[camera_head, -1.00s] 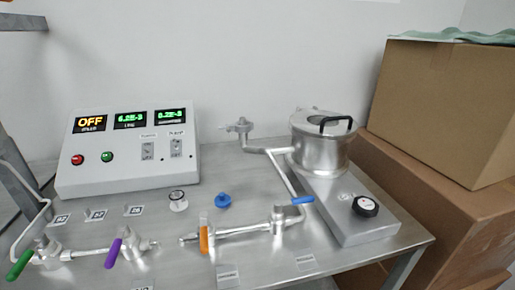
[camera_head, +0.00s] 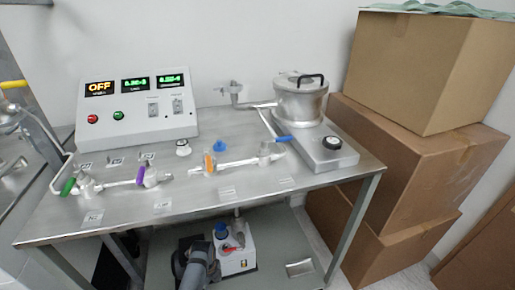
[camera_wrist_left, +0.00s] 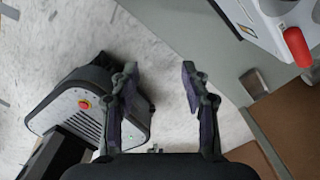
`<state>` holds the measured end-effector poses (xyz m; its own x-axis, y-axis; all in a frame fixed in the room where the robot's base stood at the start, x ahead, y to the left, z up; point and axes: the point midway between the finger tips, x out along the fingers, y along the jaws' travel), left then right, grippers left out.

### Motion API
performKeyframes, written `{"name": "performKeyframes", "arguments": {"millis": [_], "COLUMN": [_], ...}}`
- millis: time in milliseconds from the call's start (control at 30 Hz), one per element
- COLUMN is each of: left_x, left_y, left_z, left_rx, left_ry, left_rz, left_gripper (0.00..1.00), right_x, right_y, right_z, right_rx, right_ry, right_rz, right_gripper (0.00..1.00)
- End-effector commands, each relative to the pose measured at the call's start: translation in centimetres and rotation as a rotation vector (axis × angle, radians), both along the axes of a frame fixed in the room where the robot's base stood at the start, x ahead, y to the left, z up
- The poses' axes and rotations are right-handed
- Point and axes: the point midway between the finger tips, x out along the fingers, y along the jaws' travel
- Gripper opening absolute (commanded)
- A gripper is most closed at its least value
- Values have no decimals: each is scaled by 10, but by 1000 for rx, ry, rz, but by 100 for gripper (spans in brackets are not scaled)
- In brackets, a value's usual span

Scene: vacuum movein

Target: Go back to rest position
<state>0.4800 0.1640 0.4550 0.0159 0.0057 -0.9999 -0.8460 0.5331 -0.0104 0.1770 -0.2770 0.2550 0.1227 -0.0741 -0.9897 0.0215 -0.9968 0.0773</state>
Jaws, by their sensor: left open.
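My left gripper (camera_wrist_left: 160,78) shows in the left wrist view with its two dark fingers apart and nothing between them. Pale floor lies beyond the fingers. In the head view a dark grey rounded part shows at the bottom middle, in front of the lower shelf; I cannot tell whether it is my arm. No gripper fingers can be made out in the head view, and my right gripper is not visible.
A metal table (camera_head: 110,215) carries a control box (camera_head: 137,110) reading OFF, a lidded metal pot (camera_head: 300,103) and valves. A white pump (camera_head: 238,258) stands on its lower shelf. Cardboard boxes (camera_head: 410,165) stack at the right. In the wrist view, a white device with a red part (camera_wrist_left: 297,47) is upper right.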

Motion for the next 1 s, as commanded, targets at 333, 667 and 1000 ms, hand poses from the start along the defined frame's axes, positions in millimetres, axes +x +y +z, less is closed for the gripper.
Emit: {"name": "performKeyframes", "arguments": {"millis": [333, 667, 1000], "left_x": [-95, -243, -320], "left_y": [37, 91, 114], "left_z": [-102, -184, -153], "left_rx": [-3, -53, -97], "left_ry": [-34, -111, -145], "left_rz": [737, 1706, 2105], "left_gripper": [47, 47, 47], "right_x": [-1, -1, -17], "right_y": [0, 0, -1], "right_z": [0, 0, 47], "right_rx": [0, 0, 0], "right_ry": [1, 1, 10], "right_rz": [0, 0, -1], "right_gripper": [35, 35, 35]}}
